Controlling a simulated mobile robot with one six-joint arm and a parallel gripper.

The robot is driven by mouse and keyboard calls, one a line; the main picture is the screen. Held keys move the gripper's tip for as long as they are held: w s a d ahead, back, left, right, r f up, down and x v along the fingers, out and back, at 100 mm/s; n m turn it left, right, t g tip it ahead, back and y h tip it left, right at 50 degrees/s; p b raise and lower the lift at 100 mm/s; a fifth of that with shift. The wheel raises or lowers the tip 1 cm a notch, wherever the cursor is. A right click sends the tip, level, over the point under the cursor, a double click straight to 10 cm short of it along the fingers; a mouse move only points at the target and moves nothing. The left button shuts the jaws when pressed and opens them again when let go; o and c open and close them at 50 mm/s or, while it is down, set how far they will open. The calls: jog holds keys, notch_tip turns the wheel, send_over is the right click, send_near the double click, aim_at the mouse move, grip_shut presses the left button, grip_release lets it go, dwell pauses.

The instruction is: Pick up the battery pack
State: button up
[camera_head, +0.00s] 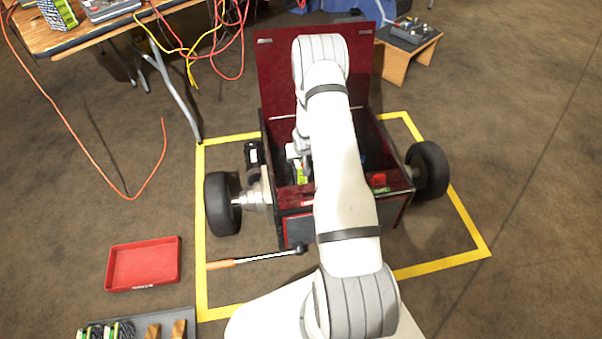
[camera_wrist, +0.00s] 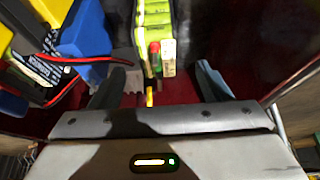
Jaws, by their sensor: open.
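A yellow-green battery pack (camera_wrist: 153,14) made of several cells lies in the red-walled box of the wheeled vehicle (camera_head: 292,222). Its far end is cut off by the top of the wrist view. A bit of it shows in the head view (camera_head: 300,173), and my arm hides much of the box inside. My gripper (camera_wrist: 160,78) is open, with one finger on each side of the picture and the pack ahead, roughly between them. Nothing is held. A small red and green piece (camera_wrist: 155,48) and a pale block (camera_wrist: 168,57) sit at the pack's near end.
A blue block (camera_wrist: 85,38) with red and black wires is close left of my gripper. The dark red wall (camera_wrist: 262,40) is at right. An empty red tray (camera_head: 143,265), a grey tray (camera_head: 140,321) and an orange-handled tool (camera_head: 250,260) lie on the floor.

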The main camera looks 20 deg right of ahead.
jog(key=b+x, duration=0.2)
jog(key=x, duration=0.5)
jog(key=shift+d, duration=0.2)
jog(key=shift+c, duration=0.3)
grip_shut()
dwell(0.3)
jog(key=shift+w+r, duration=0.15)
